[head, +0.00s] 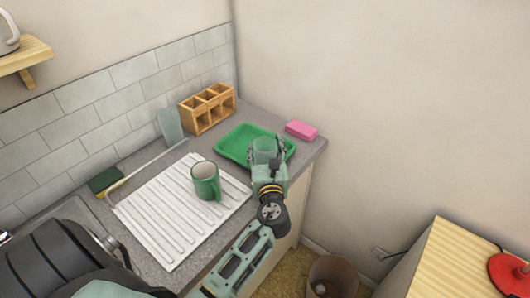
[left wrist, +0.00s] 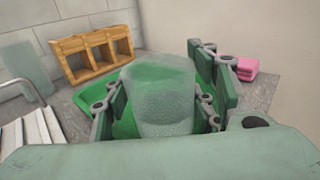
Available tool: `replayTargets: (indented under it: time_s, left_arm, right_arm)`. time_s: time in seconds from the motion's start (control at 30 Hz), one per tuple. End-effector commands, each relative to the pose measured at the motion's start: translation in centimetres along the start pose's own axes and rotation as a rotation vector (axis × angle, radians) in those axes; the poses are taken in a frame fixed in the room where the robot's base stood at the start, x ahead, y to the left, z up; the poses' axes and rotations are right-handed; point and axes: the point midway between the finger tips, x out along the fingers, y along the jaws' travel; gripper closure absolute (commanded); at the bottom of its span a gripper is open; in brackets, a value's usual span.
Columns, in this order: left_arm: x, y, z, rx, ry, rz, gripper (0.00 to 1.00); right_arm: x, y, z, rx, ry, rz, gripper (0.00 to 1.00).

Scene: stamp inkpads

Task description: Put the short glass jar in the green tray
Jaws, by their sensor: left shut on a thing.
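The short glass jar (left wrist: 160,92) is clear and faintly green, and sits between the fingers of my left gripper. In the head view my left gripper (head: 266,150) is over the near part of the green tray (head: 230,146), shut on the jar (head: 264,144). The green tray also shows in the left wrist view (left wrist: 92,98), behind and around the jar. I cannot tell whether the jar's base touches the tray. My right gripper is not in view.
A green mug (head: 205,182) stands on the white ribbed drainboard (head: 165,225). A wooden compartment box (head: 208,108) and a clear glass (head: 170,127) stand by the tiled wall. A pink sponge (head: 301,130) lies right of the tray, near the counter's edge.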

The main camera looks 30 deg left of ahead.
Motion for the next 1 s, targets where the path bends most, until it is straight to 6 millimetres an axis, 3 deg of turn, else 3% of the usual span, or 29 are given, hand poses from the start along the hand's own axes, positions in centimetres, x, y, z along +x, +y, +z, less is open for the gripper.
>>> replayTargets:
  time_s: [0.2, 0.23, 0.4, 0.8, 1.0]
  left_arm:
    - [0.0, 0.0, -0.2, 0.000, -0.002, 0.000, 0.85]
    - [0.0, 0.0, -0.2, 0.000, 0.000, 0.000, 0.45]
    - [0.0, 0.0, -0.2, 0.000, 0.000, 0.000, 0.30]
    - [-0.1, 0.0, 0.2, -0.001, 0.000, 0.000, 0.29]
    - [-3.4, 0.0, -0.2, -0.002, 0.002, -0.001, 0.29]
  right_arm:
    - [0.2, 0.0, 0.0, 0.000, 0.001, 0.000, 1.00]
    - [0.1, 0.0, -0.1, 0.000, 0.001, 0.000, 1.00]
    - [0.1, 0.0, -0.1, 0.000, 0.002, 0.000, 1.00]
    - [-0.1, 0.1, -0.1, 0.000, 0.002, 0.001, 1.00]
    - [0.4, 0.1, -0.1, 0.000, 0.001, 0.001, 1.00]
